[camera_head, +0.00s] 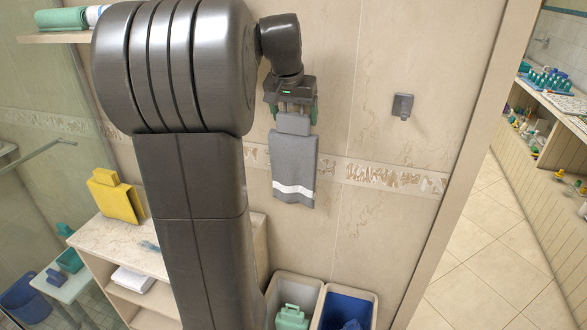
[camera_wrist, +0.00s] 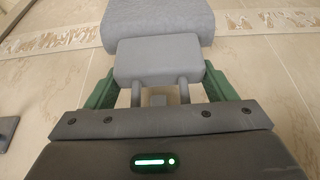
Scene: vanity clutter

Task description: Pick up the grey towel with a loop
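The grey towel (camera_head: 293,165) hangs flat near the tiled wall, with a white band near its lower end. Its thick grey top piece (camera_head: 293,124) has a loop whose two strands run up toward my gripper (camera_head: 293,110). In the wrist view, the green fingers of my gripper (camera_wrist: 159,82) stand on both sides of the top piece (camera_wrist: 158,60), very close to its edges. I cannot tell whether they press on it. The loop strands (camera_wrist: 183,92) show between the fingers. A small grey piece, perhaps a wall hook (camera_wrist: 157,100), shows between the strands.
An empty grey wall hook (camera_head: 402,106) is to the right of the towel. Below stand two bins, one with a blue liner (camera_head: 347,308). A yellow towel (camera_head: 115,196) sits on the shelf unit (camera_head: 110,240) at left. The floor (camera_head: 490,260) at right is clear.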

